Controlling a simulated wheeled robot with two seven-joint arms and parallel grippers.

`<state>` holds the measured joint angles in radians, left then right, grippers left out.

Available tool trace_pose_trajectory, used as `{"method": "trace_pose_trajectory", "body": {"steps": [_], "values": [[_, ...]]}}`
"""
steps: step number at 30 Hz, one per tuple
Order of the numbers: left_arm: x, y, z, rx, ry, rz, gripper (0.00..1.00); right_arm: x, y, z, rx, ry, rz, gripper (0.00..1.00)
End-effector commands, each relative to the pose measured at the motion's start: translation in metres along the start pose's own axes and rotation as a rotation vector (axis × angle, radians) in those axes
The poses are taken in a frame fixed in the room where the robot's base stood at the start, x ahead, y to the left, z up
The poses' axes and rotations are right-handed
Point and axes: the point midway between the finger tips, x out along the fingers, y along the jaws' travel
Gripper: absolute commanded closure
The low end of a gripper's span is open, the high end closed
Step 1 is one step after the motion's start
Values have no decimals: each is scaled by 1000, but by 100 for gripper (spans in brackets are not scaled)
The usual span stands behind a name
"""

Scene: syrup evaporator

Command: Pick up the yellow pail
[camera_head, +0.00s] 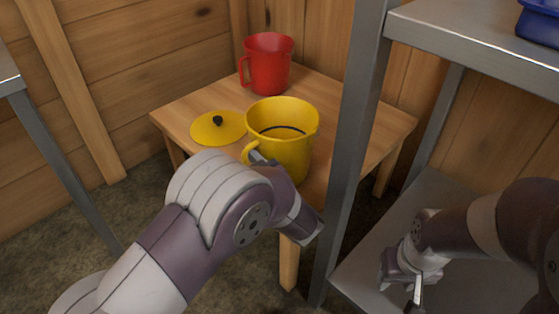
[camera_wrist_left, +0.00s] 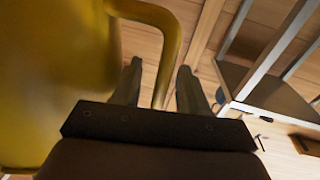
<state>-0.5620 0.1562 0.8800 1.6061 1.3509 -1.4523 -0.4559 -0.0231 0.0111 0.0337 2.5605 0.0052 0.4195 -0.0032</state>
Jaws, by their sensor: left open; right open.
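The yellow pail (camera_head: 285,150) stands upright on a small wooden table, its handle (camera_head: 250,152) toward the left front. In the left wrist view the pail (camera_wrist_left: 50,70) fills the left side. My left gripper (camera_head: 262,158) is at the handle, mostly hidden behind its own wrist in the head view. In the left wrist view its open fingers (camera_wrist_left: 160,66) stand on either side of the handle (camera_wrist_left: 168,60); whether they touch it I cannot tell. My right gripper (camera_head: 416,288) is low at the right, away from the pail, with nothing visible in it.
A yellow lid (camera_head: 218,127) with a black knob lies left of the pail on the wooden table (camera_head: 352,118). A red pail (camera_head: 268,63) stands behind. A metal shelf post (camera_head: 352,150) rises close to the pail's right. Wooden walls close off the back.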

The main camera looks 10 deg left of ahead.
Motion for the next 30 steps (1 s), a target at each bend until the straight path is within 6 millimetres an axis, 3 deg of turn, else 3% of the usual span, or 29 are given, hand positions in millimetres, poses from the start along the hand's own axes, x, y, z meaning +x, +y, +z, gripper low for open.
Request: {"method": "trace_pose_trajectory", "body": {"steps": [7, 8, 11, 12, 23, 30], "values": [[5, 0, -2, -1, 0, 0, 57, 1, 0, 0, 0, 2, 0, 57], [5, 0, -2, -1, 0, 0, 63, 1, 0, 0, 0, 2, 0, 57], [4, 0, -2, -1, 0, 0, 96, 1, 0, 0, 0, 2, 0, 57], [4, 0, -2, -1, 0, 0, 100, 1, 0, 0, 0, 2, 0, 57], [4, 1, -10, -3, 1, 0, 100, -5, 0, -1, 0, 1, 0, 57], [4, 2, -62, -4, 1, 0, 100, -46, 0, -6, 0, 2, 0, 57]]}}
